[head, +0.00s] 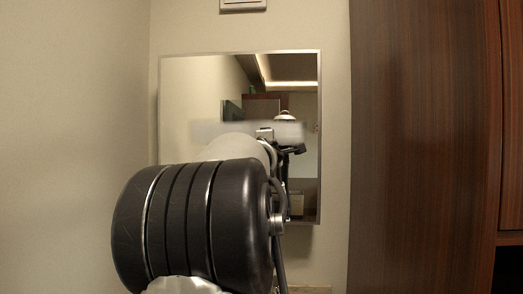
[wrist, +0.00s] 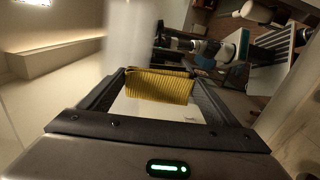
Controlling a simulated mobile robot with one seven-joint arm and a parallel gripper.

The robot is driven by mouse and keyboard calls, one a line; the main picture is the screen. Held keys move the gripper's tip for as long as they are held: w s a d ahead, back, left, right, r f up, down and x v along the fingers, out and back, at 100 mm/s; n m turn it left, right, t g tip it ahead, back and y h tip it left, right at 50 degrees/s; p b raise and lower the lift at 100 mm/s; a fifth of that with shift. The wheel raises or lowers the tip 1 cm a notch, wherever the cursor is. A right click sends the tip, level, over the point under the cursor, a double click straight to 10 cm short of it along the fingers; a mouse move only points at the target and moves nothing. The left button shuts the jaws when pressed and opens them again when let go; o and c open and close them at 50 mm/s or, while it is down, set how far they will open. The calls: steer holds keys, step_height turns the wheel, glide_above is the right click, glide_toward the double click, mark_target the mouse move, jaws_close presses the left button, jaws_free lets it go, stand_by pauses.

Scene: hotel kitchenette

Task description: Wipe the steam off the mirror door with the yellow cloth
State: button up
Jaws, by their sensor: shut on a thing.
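The mirror door (head: 200,90) hangs on the wall ahead in the head view, in a thin metal frame. A pale, hazy band of steam (head: 212,130) crosses its middle, partly behind my arm. In the wrist view the steam (wrist: 126,40) is a whitish upright strip just beyond the cloth. My gripper (wrist: 160,76) is shut on the ribbed yellow cloth (wrist: 160,88), which spans between its fingers. I cannot tell whether the cloth touches the glass. In the head view my arm hides the cloth and the mirror's lower left.
A dark wood cabinet (head: 425,150) stands to the right of the mirror, and a plain wall (head: 75,90) is close on the left. A small pale wall fixture (head: 243,5) sits above. The mirror reflects the room and parts of my arm.

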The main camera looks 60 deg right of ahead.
mark_target(280, 144)
steer(key=shift+s+d+p, duration=2.4)
steer(key=shift+s+p, duration=0.8)
steer(key=shift+s, duration=1.35)
steer(key=shift+w+a+r, duration=0.45)
steer(key=shift+w+r, duration=0.15)
steer(key=shift+w, duration=0.2)
steer(key=shift+w+a+r, duration=0.4)
steer(key=shift+w+r, duration=0.2)
steer(key=shift+w, duration=0.2)
steer(key=shift+w+a+f+b, duration=0.1)
steer(key=shift+w+a+b, duration=0.15)
steer(key=shift+w+b, duration=0.2)
steer(key=shift+w+a+f+b, duration=0.1)
steer(key=shift+w+a+b, duration=0.2)
steer(key=shift+w, duration=0.2)
steer(key=shift+w+a+r+b, duration=0.25)
steer(key=shift+w+b, duration=0.1)
steer(key=shift+w, duration=0.25)
